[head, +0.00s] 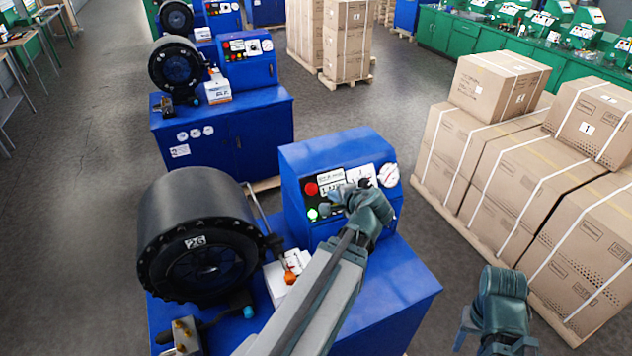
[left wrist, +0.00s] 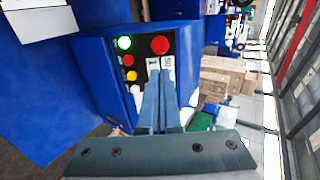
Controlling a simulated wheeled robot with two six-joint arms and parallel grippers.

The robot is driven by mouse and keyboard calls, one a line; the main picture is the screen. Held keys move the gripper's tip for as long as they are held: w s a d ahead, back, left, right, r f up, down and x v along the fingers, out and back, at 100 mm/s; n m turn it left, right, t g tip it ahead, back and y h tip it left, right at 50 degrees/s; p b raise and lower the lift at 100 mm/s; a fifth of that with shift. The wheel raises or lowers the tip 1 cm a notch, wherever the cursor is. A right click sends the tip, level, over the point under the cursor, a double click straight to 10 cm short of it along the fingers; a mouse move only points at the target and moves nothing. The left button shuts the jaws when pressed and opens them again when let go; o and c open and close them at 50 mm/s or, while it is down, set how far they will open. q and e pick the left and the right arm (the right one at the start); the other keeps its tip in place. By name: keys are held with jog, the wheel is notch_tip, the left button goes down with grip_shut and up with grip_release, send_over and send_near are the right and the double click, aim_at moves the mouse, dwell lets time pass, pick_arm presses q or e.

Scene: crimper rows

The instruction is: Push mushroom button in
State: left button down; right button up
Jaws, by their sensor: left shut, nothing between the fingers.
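The red mushroom button (head: 311,189) is on the sloped panel of the blue control box (head: 334,147), at the panel's upper left in the head view. In the left wrist view the round red button (left wrist: 160,45) shows whole, just beyond my fingertips. My left gripper (head: 335,197) is shut and empty in front of the panel, to the right of the button. In the left wrist view its two fingers (left wrist: 160,75) lie together and cover part of the panel. I cannot tell whether they touch the panel. My right gripper (head: 490,335) is low at the right, away from the machine; its fingertips are unclear.
A lit green lamp (head: 312,214) sits below the button, and a gauge (head: 388,175) at the panel's right. The black crimper head (head: 200,235) marked 26 stands at the left. Strapped cartons (head: 520,160) stand on pallets at the right. Clear floor (head: 90,170) lies at the left.

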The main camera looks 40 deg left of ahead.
pick_arm(q)
jog(key=b, duration=0.7)
send_near(313, 189)
jog(key=x, duration=0.5)
jog(key=shift+f, duration=0.15)
jog(key=shift+b+x, duration=0.45)
jog(key=shift+x, duration=0.45)
jog(key=shift+a, duration=0.1)
